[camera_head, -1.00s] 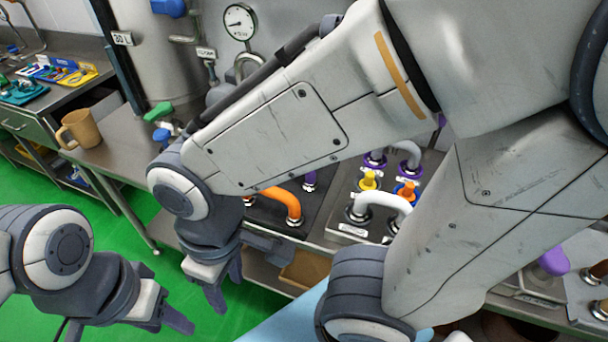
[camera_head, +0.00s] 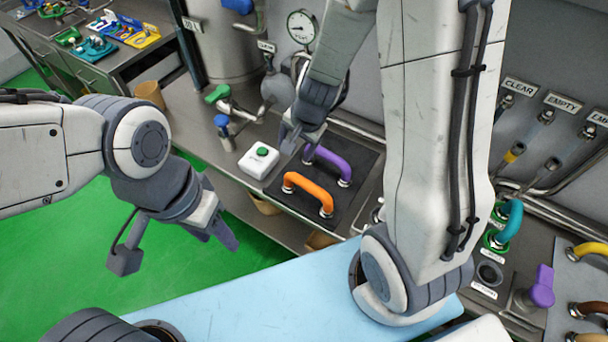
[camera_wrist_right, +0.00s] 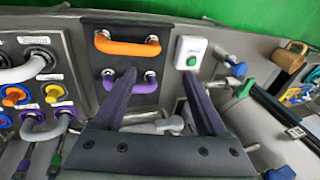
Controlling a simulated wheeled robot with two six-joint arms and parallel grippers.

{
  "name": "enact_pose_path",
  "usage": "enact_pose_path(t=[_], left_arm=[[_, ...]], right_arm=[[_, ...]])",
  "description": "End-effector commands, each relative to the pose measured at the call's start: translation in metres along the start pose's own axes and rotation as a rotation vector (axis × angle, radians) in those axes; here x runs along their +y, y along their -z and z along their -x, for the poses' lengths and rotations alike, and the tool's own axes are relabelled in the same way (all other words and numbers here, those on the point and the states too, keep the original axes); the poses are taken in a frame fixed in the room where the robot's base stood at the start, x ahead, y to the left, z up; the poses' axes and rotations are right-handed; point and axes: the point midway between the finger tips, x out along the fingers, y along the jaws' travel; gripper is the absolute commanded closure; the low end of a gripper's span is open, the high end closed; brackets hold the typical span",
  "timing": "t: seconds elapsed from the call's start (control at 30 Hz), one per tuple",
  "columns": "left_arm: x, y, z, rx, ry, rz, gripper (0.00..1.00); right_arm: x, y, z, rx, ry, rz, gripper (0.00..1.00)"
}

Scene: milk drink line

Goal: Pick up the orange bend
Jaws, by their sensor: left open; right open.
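The orange bend (camera_head: 308,192) is a curved pipe with a metal fitting at each end, on a black mat (camera_head: 275,188) on the steel bench. A purple bend (camera_head: 333,162) lies behind it on the same mat. My right gripper (camera_head: 294,138) is open and empty, near the back left of the mat. In the right wrist view, the orange bend (camera_wrist_right: 128,46) is beyond and left of the fingertips (camera_wrist_right: 160,73), and the left finger partly covers the purple bend (camera_wrist_right: 118,85). My left gripper (camera_head: 176,248) is open and empty, over the green floor, left of the bench.
A white box with a green button (camera_head: 259,161) stands left of the mat. A green-handled valve (camera_head: 217,94) and a gauge (camera_head: 301,27) are behind. A brown mug (camera_head: 150,94) stands at the bench's left. Pipe fittings and a teal bend (camera_head: 510,220) are at right.

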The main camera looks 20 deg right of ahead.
Motion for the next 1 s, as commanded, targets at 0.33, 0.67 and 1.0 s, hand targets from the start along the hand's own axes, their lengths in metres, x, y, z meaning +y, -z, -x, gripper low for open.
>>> enact_pose_path(t=[0.33, 0.67, 1.0], left_arm=[[0.000, 0.000, -0.001, 0.000, 0.000, 0.000, 0.50], [0.000, 0.000, -0.006, 0.000, 0.000, 0.000, 0.50], [-0.002, -0.002, -0.034, 0.000, 0.000, 0.000, 0.50]], right_arm=[[0.013, 0.026, -0.108, 0.170, -0.081, -1.140, 0.26], [0.052, 0.021, -0.154, 0.333, -0.158, -1.624, 0.26], [0.066, 0.025, -0.197, 0.336, -0.158, -1.634, 0.26]])
